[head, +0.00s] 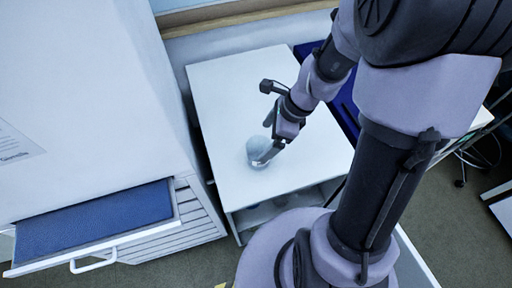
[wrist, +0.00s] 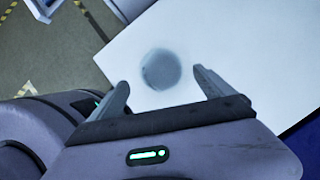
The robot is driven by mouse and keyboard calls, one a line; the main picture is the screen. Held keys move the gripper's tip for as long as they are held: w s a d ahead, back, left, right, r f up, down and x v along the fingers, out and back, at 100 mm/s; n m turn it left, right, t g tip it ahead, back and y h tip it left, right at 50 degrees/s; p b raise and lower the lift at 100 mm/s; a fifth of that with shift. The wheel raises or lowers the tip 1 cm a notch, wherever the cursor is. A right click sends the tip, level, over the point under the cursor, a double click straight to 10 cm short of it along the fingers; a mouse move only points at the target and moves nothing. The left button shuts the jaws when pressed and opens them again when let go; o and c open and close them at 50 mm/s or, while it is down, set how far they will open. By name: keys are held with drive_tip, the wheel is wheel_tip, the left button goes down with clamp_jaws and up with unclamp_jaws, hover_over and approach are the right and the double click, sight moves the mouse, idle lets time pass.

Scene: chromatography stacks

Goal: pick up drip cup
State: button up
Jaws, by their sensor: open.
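The drip cup (head: 257,147) is a small pale grey, round cup on the white tabletop (head: 225,90). In the wrist view the cup (wrist: 160,69) appears as a grey disc seen from above, with a faint lighter ring around it. My gripper (head: 267,140) is over the table at the cup and hides part of it in the head view. In the wrist view my gripper (wrist: 162,90) is open, with its two fingers spread to the left and right of the cup.
A white cabinet (head: 85,95) stands left of the table, with an open drawer (head: 95,220) lined in blue. A shelf (head: 270,207) shows below the tabletop. A blue surface (head: 345,105) lies to the right. The tabletop around the cup is clear.

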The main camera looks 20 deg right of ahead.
drive_tip(key=b, duration=0.2)
hover_over(255, 154)
drive_tip(key=s, duration=0.3)
drive_tip(key=f, duration=0.5)
drive_tip(key=shift+w+d, duration=0.2)
drive_tip(key=shift+d, duration=0.15)
drive_tip(key=b+x, duration=0.2)
drive_tip(key=x, duration=0.1)
drive_tip(key=b+x, duration=0.1)
drive_tip(key=x, duration=0.1)
drive_tip(key=shift+d+f, duration=0.25)
drive_tip(key=shift+d, duration=0.05)
drive_tip(key=shift+a, duration=0.1)
drive_tip(key=shift+r, duration=0.1)
drive_tip(key=shift+c, duration=0.9)
drive_tip(key=c, duration=1.2)
